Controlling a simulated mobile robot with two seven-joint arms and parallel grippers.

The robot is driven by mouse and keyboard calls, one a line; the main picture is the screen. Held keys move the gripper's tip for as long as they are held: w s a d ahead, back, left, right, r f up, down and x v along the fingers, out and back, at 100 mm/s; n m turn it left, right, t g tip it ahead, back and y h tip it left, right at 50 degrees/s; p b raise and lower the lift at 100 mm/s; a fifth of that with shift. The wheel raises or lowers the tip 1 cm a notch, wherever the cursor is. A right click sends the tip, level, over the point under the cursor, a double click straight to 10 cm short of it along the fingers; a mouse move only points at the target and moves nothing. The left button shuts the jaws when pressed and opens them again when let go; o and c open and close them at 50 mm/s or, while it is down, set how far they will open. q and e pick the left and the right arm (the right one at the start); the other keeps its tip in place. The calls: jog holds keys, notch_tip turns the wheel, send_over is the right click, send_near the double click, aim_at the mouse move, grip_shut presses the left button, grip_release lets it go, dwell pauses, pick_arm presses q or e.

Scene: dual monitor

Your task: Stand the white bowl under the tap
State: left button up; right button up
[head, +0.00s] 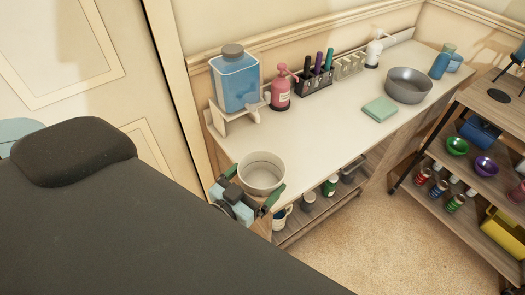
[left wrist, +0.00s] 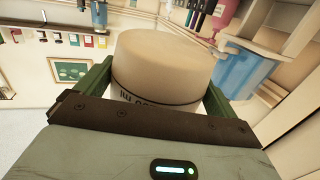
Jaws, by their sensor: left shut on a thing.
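The white bowl (head: 261,176) is upright at the near left end of the white counter (head: 335,118), with its open top showing. My left gripper (head: 249,190) is shut on it, one green finger on each side. In the left wrist view the bowl (left wrist: 163,62) fills the space between the fingers, with dark lettering on its side. The tap (head: 256,114) is at the front of a blue water dispenser (head: 236,82) on a white stand, farther back than the bowl. The dispenser also shows in the left wrist view (left wrist: 242,68). My right gripper is not in view.
A pink pump bottle (head: 280,92), a black pen holder (head: 315,80) and a white pump bottle (head: 374,50) line the back. A green cloth (head: 380,109) and a grey basin (head: 408,85) are farther right. The counter in front of the pink bottle is clear.

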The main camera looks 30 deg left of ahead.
pick_arm(q)
jog(key=a+f+n+y+b, duration=0.1)
jog(key=a+f+b, duration=0.2)
jog(key=a+f, duration=0.9)
jog(key=shift+f+y, duration=0.25)
jog(key=shift+y, duration=0.15)
jog(key=shift+w+r, duration=0.1)
jog(key=shift+w, duration=0.05)
jog(key=w, duration=1.3)
jog(key=shift+w, duration=2.35)
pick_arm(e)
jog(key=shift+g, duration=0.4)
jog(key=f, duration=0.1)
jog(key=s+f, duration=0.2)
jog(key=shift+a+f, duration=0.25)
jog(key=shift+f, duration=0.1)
